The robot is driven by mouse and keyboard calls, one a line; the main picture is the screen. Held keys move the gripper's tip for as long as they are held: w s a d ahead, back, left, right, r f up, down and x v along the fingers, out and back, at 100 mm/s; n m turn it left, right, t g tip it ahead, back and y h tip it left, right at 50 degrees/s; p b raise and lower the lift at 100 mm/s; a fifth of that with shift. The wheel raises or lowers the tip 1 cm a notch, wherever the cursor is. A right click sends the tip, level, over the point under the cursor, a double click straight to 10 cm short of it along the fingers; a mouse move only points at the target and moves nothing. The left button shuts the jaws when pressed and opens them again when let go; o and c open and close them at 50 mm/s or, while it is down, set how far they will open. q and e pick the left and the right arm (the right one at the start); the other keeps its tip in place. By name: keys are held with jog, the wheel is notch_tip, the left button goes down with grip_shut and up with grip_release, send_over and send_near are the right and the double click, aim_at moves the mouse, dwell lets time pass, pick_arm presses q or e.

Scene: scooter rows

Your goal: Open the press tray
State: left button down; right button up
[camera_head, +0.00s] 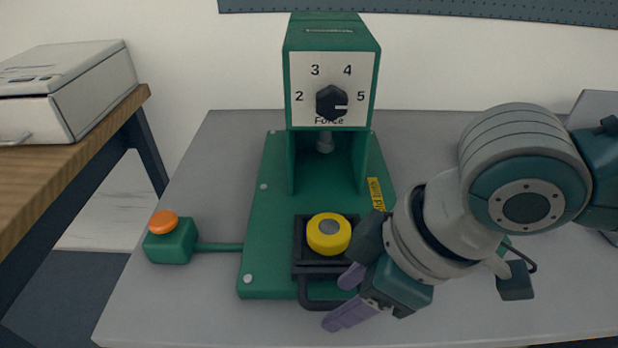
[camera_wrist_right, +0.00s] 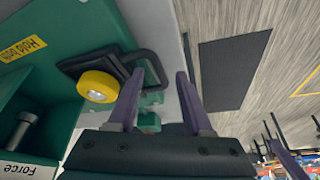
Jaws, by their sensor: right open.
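The press tray (camera_head: 297,262) is a black slide at the front of the green press, with a black loop handle (camera_head: 311,304) on its front. A yellow round part with a grey centre (camera_head: 328,234) sits on the tray. My right gripper (camera_head: 339,299) has purple fingers, open and empty, at the right end of the handle. In the right wrist view, the handle (camera_wrist_right: 154,64) shows near the tips of my right gripper (camera_wrist_right: 160,76), its outer bar appearing between them. Contact cannot be told. My left gripper is not in view.
The green press (camera_head: 335,70) has a force dial (camera_head: 332,103) above the tray. An orange button on a green box (camera_head: 171,249) stands at left, joined to the press base. A wooden bench with a white machine (camera_head: 70,90) is at far left. Grey table is clear in front.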

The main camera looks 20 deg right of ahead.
jog(key=p+v, duration=0.2)
jog(key=v, duration=0.7)
jog(key=shift+d+r, duration=0.1)
jog(key=shift+r, duration=0.05)
